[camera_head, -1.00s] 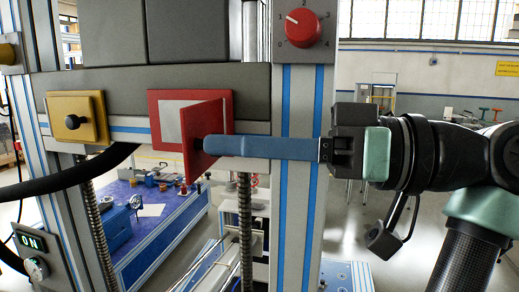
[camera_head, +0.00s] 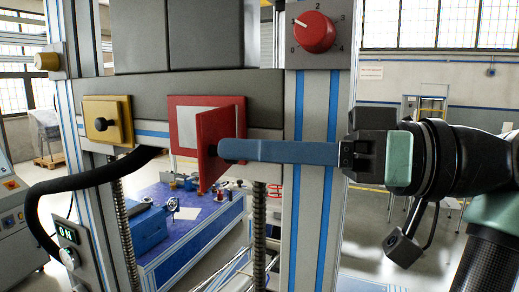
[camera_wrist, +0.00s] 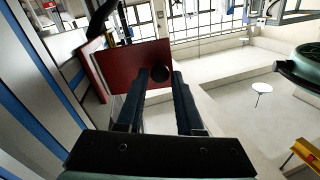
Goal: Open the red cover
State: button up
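The red cover (camera_head: 210,143) is hinged on the right side of a red frame (camera_head: 181,112) and stands swung out from it. A pale panel (camera_head: 200,115) shows inside the frame. My gripper (camera_head: 225,150) reaches in from the right, its blue fingers against the cover's face. In the wrist view, the cover (camera_wrist: 118,68) lies ahead of the fingertips. In the head view the finger hides the knob.
A yellow cover with a black knob (camera_head: 108,121) is left of the red frame. A red dial (camera_head: 314,32) is above right. A striped upright post (camera_head: 313,205) stands behind the fingers. A black hose (camera_head: 85,180) curves at left.

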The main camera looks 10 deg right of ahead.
jog(key=shift+o, duration=1.4)
jog(key=b+v, duration=0.4)
jog(key=v, duration=0.9)
